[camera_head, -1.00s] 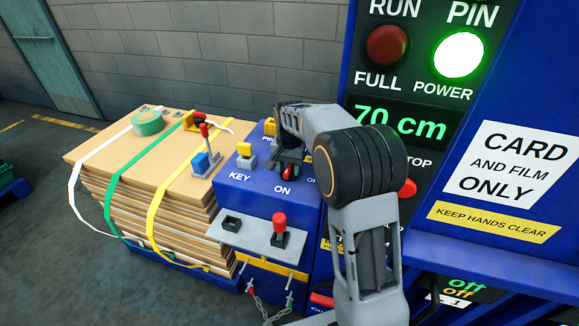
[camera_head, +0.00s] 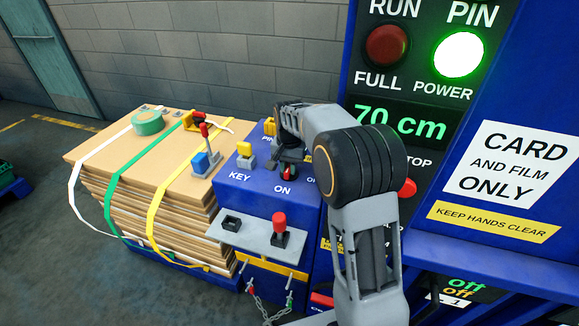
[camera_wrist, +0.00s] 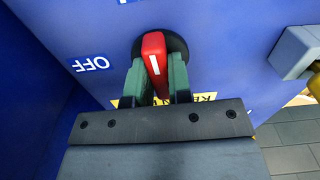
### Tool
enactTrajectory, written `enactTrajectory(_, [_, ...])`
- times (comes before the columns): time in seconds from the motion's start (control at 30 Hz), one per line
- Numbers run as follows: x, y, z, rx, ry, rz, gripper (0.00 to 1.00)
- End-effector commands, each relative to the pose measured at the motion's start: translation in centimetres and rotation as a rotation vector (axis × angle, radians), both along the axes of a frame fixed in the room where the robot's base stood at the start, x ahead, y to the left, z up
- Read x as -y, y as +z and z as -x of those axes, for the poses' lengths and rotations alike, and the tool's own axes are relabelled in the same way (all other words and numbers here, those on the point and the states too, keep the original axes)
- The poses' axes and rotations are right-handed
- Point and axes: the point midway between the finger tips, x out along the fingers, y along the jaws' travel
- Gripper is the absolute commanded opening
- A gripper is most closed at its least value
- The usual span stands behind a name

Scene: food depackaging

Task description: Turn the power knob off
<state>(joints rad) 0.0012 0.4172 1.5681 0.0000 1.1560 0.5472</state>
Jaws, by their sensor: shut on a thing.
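The red power knob (camera_wrist: 154,48) with a white line sits on a dark round base in the blue panel. In the wrist view its handle stands nearly upright in the picture, and the OFF label (camera_wrist: 91,64) is to its left, upside down. My gripper (camera_wrist: 157,82) has its green fingers on both sides of the handle, shut on it. In the head view my gripper (camera_head: 289,162) hangs over the panel, and only a bit of the red knob (camera_head: 287,173) shows above the ON label (camera_head: 283,190). The POWER lamp (camera_head: 458,54) glows white with a green rim.
A yellow-topped key switch (camera_head: 245,151) stands left of my gripper. A red-knobbed lever (camera_head: 279,222) rises from a grey plate below. The tall blue machine front (camera_head: 500,92) is to the right. A strapped stack of card (camera_head: 150,165) is at the left.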

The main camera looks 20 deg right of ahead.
Motion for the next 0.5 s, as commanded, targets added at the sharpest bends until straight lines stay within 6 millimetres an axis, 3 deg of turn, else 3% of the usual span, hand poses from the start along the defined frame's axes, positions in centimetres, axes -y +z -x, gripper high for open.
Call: enactTrajectory(0.5, [0.01, 0.07, 0.01, -0.001, 0.415, -0.001, 0.00])
